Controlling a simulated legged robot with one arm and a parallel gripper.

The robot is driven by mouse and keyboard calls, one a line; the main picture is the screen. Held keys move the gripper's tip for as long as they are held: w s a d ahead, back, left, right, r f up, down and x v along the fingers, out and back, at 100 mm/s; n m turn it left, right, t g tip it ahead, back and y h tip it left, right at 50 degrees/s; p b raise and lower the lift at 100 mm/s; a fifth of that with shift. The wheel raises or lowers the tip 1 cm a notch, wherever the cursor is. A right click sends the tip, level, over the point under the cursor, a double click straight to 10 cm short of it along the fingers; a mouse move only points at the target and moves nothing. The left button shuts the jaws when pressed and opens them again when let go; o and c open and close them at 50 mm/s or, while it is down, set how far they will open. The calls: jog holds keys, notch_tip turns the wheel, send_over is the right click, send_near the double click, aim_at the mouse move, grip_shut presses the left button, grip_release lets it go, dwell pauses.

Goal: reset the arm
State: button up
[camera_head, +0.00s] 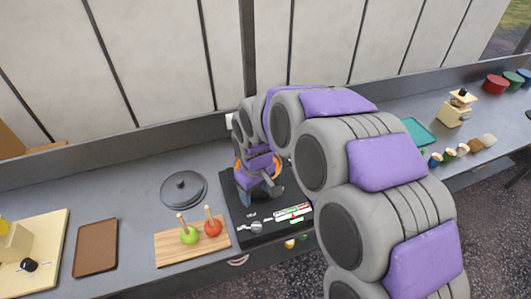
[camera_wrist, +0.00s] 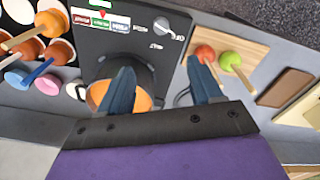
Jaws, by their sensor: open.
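My arm reaches across the counter in the head view, and my gripper (camera_head: 262,190) hangs over the black cooker (camera_head: 237,221). In the wrist view my gripper (camera_wrist: 165,92) shows two blue fingers spread apart with nothing between them. Below the fingers is the black cooker (camera_wrist: 128,30) with an orange pan or bowl (camera_wrist: 138,101) on it, partly hidden by a finger. The orange rim also shows behind the gripper in the head view (camera_head: 238,168).
A wooden board (camera_head: 169,251) holds a green apple (camera_head: 189,236) and a red apple (camera_head: 213,227) on sticks. A dark lid (camera_head: 184,189) and a brown tray (camera_head: 95,248) lie left. A teal tray (camera_head: 420,133) and several small cups stand right. A wall runs behind.

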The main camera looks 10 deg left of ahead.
jog(key=shift+a, duration=0.15)
jog(key=s+d+r+m+g+b, duration=0.1)
jog(key=s+d+r+m, duration=0.3)
jog(key=d, duration=0.5)
jog(key=s+d+r+m+b, duration=0.1)
jog(key=s+d, duration=0.5)
jog(key=d, duration=0.3)
jog(key=s+d+m+b, duration=0.1)
jog(key=s+d+m, duration=0.2)
jog(key=s, duration=0.5)
jog(key=s+d+m+g+b, duration=0.1)
jog(key=s+d+m, duration=0.2)
jog(key=s+d, duration=0.3)
jog(key=shift+s+f, duration=0.35)
jog(key=shift+s, duration=0.9)
jog(key=shift+a, duration=0.15)
